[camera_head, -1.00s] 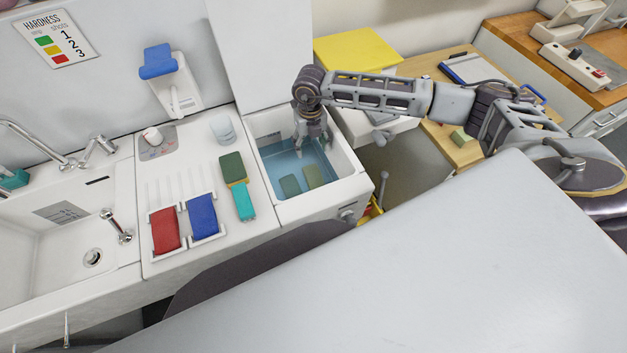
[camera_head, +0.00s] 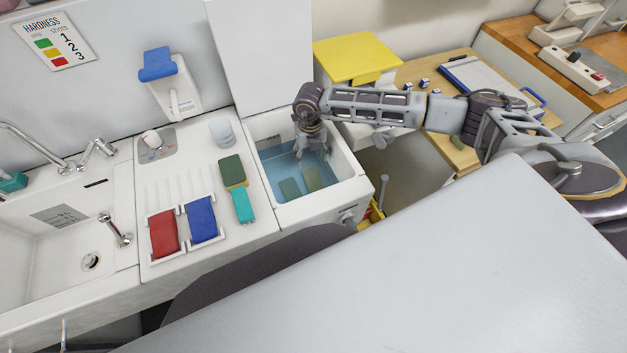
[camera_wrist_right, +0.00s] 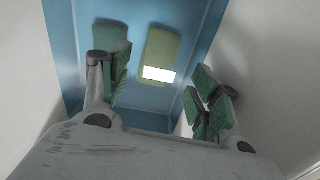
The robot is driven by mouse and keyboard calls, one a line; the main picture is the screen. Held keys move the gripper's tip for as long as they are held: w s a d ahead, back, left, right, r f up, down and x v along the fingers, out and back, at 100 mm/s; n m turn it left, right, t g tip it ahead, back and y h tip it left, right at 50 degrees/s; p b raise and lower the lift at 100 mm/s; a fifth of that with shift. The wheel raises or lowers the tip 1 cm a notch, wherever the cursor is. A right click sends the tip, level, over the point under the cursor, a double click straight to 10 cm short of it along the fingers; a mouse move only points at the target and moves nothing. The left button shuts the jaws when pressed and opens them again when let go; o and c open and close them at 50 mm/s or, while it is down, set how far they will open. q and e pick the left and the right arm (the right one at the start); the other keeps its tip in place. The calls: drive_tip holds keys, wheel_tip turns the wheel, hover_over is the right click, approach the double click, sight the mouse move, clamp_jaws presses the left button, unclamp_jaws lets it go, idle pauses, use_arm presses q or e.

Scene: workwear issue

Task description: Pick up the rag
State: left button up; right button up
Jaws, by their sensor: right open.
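Two flat green pieces lie low in the water-filled basin in the head view: a darker one (camera_head: 290,188) on the left and an olive one (camera_head: 313,179) on the right. I cannot tell for sure which of them is the rag. My right gripper (camera_head: 313,152) points down inside the basin, above and behind them. In the right wrist view its green-padded fingers (camera_wrist_right: 165,90) are open with nothing between them. There the olive piece (camera_wrist_right: 162,50) lies beyond the gap, and the darker piece (camera_wrist_right: 112,35) is partly hidden behind the left finger. My left gripper is not in view.
The basin (camera_head: 345,190) has raised white walls and an upright lid (camera_head: 262,55) behind. On the counter to the left are a green-and-teal brush-like tool (camera_head: 238,190), a blue piece (camera_head: 202,218) and a red piece (camera_head: 164,233). A large pale surface (camera_head: 400,270) fills the foreground.

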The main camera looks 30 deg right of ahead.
sight(311, 174)
wheel_tip(311, 174, down, 4)
drive_tip(key=shift+r, duration=0.2)
drive_tip(key=shift+f, duration=0.75)
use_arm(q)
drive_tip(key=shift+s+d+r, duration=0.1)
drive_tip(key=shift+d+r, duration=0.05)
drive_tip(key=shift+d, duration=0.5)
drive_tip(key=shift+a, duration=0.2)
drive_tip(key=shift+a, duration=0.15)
use_arm(e)
drive_tip(key=shift+f, duration=0.15)
